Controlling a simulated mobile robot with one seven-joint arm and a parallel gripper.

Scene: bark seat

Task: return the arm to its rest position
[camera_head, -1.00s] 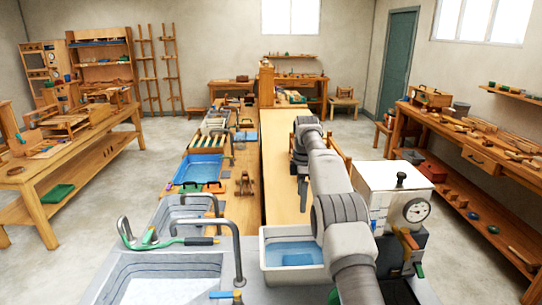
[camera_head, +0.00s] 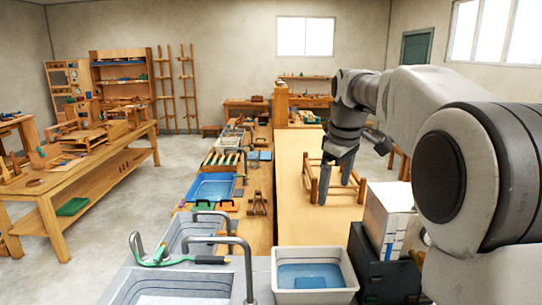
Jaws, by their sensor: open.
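My gripper (camera_head: 335,180) hangs at the end of my arm, fingers pointing down, over the bare wooden tabletop right of centre. Its two dark fingers are apart, with nothing seen between them. A small wooden frame (camera_head: 310,178) stands on the tabletop beside and behind the fingers; I cannot tell whether they touch it. My arm is raised and bent, filling the right side of the view and hiding much of the right wall and whatever stands there.
A white basin (camera_head: 345,291) with blue water stands at the front, beside a white box (camera_head: 388,215). Metal sinks (camera_head: 150,284) with curved taps lie left of it. A blue tray (camera_head: 211,188) sits farther back. The wooden tabletop (camera_head: 285,215) is mostly bare.

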